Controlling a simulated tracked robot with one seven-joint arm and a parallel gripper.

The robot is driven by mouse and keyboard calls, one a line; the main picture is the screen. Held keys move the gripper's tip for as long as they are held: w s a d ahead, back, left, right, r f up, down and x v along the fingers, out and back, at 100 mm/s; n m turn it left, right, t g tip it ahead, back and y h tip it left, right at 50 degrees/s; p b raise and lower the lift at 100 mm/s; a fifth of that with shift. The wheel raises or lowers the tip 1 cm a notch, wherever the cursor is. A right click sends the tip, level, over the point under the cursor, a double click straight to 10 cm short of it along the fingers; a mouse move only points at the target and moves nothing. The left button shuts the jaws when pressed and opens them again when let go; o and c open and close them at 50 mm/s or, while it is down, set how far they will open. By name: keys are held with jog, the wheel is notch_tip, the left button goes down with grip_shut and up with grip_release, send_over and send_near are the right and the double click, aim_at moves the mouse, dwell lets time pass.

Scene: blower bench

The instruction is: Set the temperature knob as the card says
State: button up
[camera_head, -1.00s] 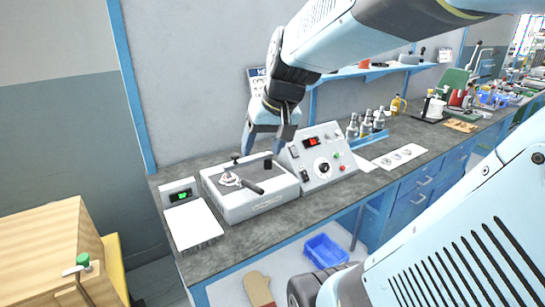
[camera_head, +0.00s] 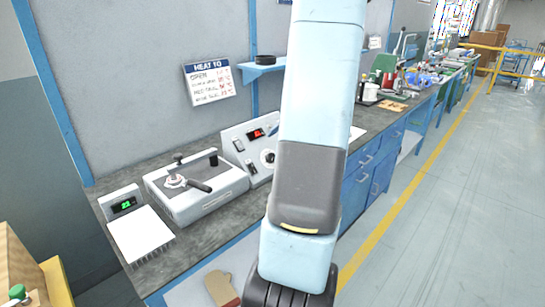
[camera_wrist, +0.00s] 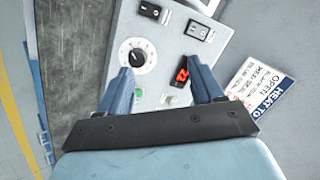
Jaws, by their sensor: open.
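The control box (camera_head: 232,137) stands on the bench, partly behind my arm in the head view. Its round black temperature knob (camera_head: 268,157) has a white dial; it also shows in the wrist view (camera_wrist: 137,53).
A grey-white heater unit (camera_head: 196,185) with a black handle is left of the control box. Left of that stands a small box with a green display (camera_head: 123,205) and a white plate (camera_head: 142,235). A shelf (camera_head: 262,68) juts from the wall beside the card.

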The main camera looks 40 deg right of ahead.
jog(key=s+d+f+m, duration=0.1)
jog(key=s+d+f, duration=0.15)
jog(key=d, duration=0.35)
jog(key=shift+t+h, duration=0.3)
jog(key=shift+h, duration=0.1)
jog(key=x, duration=1.4)
jog(key=shift+w+a+f, duration=0.15)
jog(key=shift+w+f, duration=0.05)
jog(key=shift+w, duration=0.1)
jog(key=shift+m, duration=0.3)
jog(key=c, duration=1)
